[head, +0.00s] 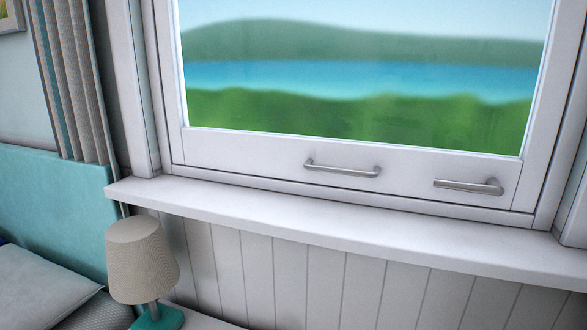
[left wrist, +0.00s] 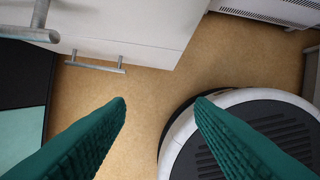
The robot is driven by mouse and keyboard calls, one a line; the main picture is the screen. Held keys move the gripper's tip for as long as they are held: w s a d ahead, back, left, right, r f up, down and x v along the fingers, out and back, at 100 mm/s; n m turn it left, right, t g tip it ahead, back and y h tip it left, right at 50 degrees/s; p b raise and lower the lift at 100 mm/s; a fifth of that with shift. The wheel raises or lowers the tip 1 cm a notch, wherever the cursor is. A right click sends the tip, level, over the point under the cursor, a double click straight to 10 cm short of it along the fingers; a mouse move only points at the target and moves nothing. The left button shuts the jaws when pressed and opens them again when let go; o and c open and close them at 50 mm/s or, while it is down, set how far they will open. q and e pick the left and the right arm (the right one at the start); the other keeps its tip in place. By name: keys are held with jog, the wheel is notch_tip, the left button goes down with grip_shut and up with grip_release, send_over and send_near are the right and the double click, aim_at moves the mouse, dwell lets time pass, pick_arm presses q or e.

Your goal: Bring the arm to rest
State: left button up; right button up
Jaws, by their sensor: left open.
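My left gripper (left wrist: 161,100) shows in the left wrist view as two green ribbed fingers. They are spread well apart with nothing between them. It points down above the tan floor (left wrist: 145,145), beside my round base. Neither of my arms shows in the head view. My right gripper is not in any view.
The left wrist view shows a white cabinet front (left wrist: 125,25) with a metal handle (left wrist: 95,67), and a radiator (left wrist: 270,10). The head view shows a window with two handles (head: 342,169), a white sill (head: 330,226), a lamp (head: 142,262) and part of a bed (head: 40,285).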

pick_arm(q)
notch_tip(320, 180, down, 8)
jog(key=s+f, duration=0.1)
jog(key=s, duration=0.1)
jog(key=s+a+g+p, duration=0.1)
jog(key=s+a+p, duration=0.2)
jog(key=s+p, duration=1.3)
jog(key=shift+s+a+f+g, duration=0.15)
jog(key=shift+s+f+g, duration=0.1)
jog(key=shift+s+g, duration=0.25)
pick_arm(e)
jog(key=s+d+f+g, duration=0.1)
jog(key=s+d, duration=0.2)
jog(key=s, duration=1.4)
